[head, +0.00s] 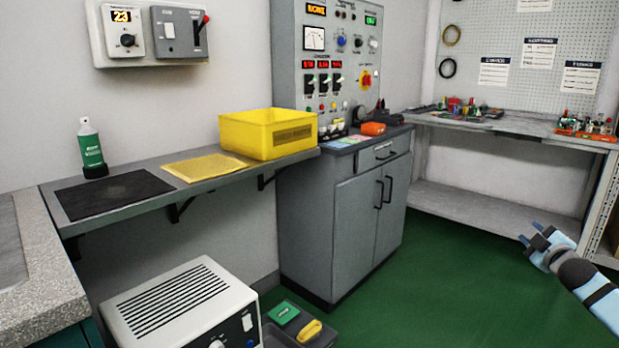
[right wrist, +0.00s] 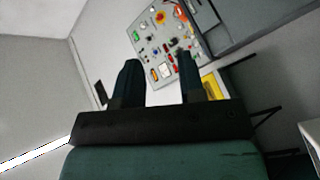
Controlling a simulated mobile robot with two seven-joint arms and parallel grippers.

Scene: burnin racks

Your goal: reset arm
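My right gripper (head: 532,233) is at the right of the head view, held in the air above the green floor, away from the shelves and the cabinet. In the right wrist view its two dark fingers (right wrist: 160,82) stand apart with nothing between them. The control panel (right wrist: 165,40) and part of the yellow bin (right wrist: 211,88) show beyond the fingers. My left gripper is in neither view.
A yellow bin (head: 262,141), yellow mat (head: 205,167), black mat (head: 113,194) and green spray bottle (head: 91,146) are on the wall shelf. A grey cabinet (head: 340,227) stands mid-room; a white box unit (head: 180,305) is front left. Green floor (head: 450,290) is clear.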

